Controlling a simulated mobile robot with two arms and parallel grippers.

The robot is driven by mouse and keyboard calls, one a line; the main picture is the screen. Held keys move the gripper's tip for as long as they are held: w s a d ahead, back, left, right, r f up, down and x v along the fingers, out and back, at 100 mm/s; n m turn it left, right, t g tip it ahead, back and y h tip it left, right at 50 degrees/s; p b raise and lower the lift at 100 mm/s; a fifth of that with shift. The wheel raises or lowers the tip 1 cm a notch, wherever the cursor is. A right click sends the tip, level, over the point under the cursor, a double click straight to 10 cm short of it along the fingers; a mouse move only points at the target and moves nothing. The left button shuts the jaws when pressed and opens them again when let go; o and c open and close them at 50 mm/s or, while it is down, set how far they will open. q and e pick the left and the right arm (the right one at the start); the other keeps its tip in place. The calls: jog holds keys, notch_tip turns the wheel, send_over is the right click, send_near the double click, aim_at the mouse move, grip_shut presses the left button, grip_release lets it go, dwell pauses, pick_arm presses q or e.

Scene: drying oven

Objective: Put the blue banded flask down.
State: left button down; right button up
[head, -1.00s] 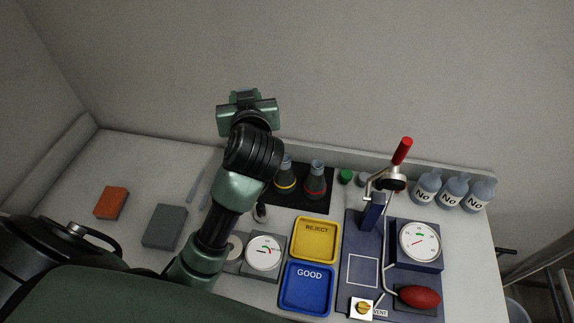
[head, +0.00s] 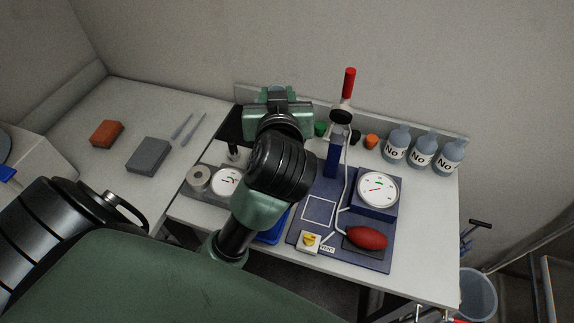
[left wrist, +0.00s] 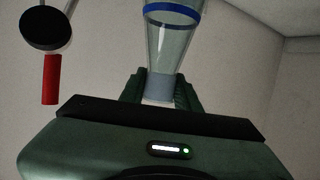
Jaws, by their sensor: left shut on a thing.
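The blue banded flask (left wrist: 168,50) shows in the left wrist view, clear glass with a blue band around its body. My left gripper (left wrist: 160,92) is shut on its neck. In the head view my left gripper (head: 279,108) is over the back of the bench, left of the red-handled stand, and hides the flask. A dark mat (head: 232,123) shows only at its left edge; my arm and gripper cover the rest. I cannot tell the flask's height above the bench. My right gripper is not in view.
The stand with a red handle (head: 349,83) rises just right of my gripper. A dial gauge (head: 378,188), red bulb (head: 367,238) and labelled bottles (head: 422,149) are farther right. A blue tray (head: 270,236) is partly behind my arm. An orange block (head: 106,134) and grey block (head: 148,155) lie left.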

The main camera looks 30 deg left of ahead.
pick_arm(q)
jog(key=f, duration=0.3)
jog(key=f+b, duration=0.1)
jog(key=f, duration=0.1)
jog(key=shift+w+a+f, duration=0.1)
jog(key=shift+a+f, duration=0.2)
jog(key=shift+a, duration=0.05)
notch_tip(320, 180, down, 13)
jog(key=b, duration=0.2)
jog(key=shift+d+b, duration=0.2)
jog(key=shift+b, duration=0.1)
jog(key=c, duration=1)
grip_release()
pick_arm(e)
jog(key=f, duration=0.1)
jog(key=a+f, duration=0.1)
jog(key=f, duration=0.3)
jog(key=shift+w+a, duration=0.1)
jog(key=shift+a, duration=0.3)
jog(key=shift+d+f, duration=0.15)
pick_arm(q)
jog(key=p+v, duration=0.8)
jog(key=v, duration=0.4)
jog(key=shift+r, duration=0.15)
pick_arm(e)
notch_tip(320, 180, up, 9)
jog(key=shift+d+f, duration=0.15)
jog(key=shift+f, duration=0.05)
